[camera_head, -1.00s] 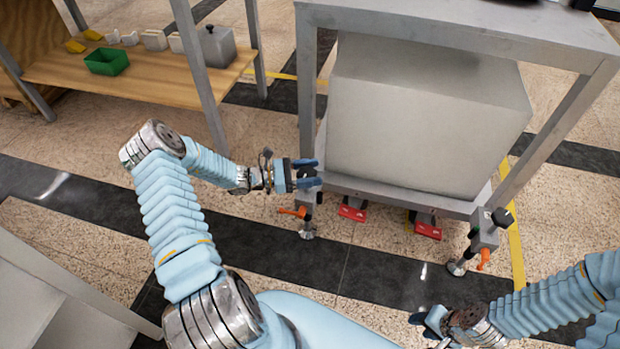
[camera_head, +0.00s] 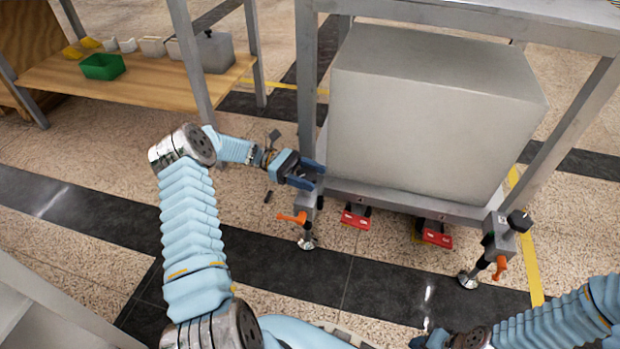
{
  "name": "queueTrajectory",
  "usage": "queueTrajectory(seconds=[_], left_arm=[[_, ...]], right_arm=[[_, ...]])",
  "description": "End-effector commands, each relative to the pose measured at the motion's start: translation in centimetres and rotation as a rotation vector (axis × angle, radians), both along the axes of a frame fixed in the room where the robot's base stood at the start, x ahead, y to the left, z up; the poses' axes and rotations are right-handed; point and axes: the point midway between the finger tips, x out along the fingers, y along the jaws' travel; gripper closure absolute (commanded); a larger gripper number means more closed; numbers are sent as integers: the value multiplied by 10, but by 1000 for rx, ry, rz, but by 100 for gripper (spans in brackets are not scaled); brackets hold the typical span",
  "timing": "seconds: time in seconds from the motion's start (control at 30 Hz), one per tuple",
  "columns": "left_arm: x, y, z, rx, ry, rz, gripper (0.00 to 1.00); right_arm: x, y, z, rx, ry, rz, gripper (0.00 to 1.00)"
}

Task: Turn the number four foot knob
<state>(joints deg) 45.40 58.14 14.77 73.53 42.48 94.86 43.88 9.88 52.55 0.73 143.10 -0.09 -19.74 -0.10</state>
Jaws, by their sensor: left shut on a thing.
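The metal gantry frame (camera_head: 400,198) stands ahead of me with a levelling foot at each near corner. The left foot (camera_head: 305,232) has an orange handle (camera_head: 292,218); its top is hidden behind my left gripper. The right foot (camera_head: 473,272) has a black knob (camera_head: 519,220) on top and an orange handle (camera_head: 501,268). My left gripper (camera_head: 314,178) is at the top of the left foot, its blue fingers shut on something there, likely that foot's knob. I see no number on either knob. My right gripper (camera_head: 428,339) is low at the bottom edge, partly cut off.
A large grey box (camera_head: 430,115) fills the frame's lower level. Two red pedals or latches (camera_head: 356,219) (camera_head: 437,237) sit under its front edge. A wooden shelf (camera_head: 130,85) with a green bin (camera_head: 102,66) stands at the left. The floor before the frame is clear.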

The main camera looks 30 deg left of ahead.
Motion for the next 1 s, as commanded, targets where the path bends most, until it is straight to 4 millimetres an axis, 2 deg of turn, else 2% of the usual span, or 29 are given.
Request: queueTrajectory(seconds=[0.43, 0.47, 0.57, 0.6, 1.0], left_arm=[[0, 1, 0, 0, 0, -8, 69], [0, 1, 0, 0, 0, -8, 35], [0, 1, 0, 0, -1, -8, 20], [0, 1, 0, 0, -1, -8, 17], [-2, -2, 1, 0, 0, -10, 17]], right_arm=[[0, 0, -1, 0, -1, 0, 57], [0, 0, -1, 0, -1, 0, 57], [0, 0, -1, 0, 0, 0, 57], [0, 0, -1, 0, 0, 0, 57], [0, 0, 2, 0, 0, 0, 57]])
